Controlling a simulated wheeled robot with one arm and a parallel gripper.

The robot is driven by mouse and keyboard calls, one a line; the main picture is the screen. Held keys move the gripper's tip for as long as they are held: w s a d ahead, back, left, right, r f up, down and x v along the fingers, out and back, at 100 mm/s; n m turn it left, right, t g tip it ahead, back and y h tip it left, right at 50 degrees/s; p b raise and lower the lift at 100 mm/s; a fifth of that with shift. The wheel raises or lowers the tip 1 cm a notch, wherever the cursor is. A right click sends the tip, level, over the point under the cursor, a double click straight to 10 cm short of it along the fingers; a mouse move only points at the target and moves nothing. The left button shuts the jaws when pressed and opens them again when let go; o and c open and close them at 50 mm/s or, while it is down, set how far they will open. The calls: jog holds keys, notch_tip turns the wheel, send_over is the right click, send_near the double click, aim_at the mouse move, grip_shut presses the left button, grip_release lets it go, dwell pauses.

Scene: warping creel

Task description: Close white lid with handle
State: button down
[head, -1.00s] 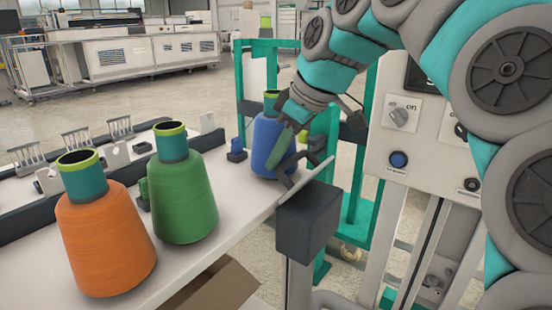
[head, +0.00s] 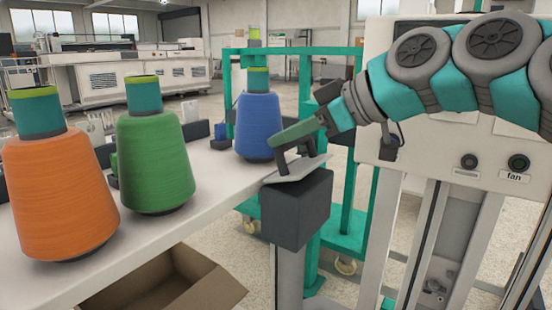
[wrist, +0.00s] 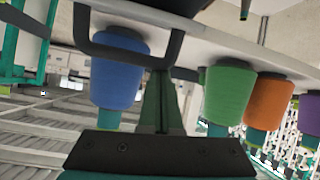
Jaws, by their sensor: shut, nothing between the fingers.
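The white lid (head: 306,171) lies low over the top of a dark grey box (head: 297,212), slightly tilted; I cannot tell whether it sits fully flush. Its dark handle (head: 311,146) stands up from it. My gripper (head: 278,143) is shut and empty, with its green fingers at the handle, over the lid's left part. In the wrist view the handle (wrist: 128,58) is a dark loop just ahead of my closed fingertips (wrist: 161,74); whether they touch it is unclear.
A blue cone (head: 258,127), a green cone (head: 153,160) and an orange cone (head: 58,190) of yarn stand on the white shelf (head: 215,190) to the left. An open cardboard box (head: 165,285) lies below. A control panel (head: 480,160) stands at right, a teal frame (head: 345,205) behind.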

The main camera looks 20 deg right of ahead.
jog(key=shift+s+d+f+t+y+b, duration=0.35)
jog(key=shift+s+f+t+y+b, duration=0.3)
jog(key=shift+b, duration=0.5)
jog(key=shift+s+d+r+b, duration=0.1)
jog(key=shift+d+b, duration=0.15)
jog(key=shift+b, duration=0.15)
jog(key=shift+s, duration=0.1)
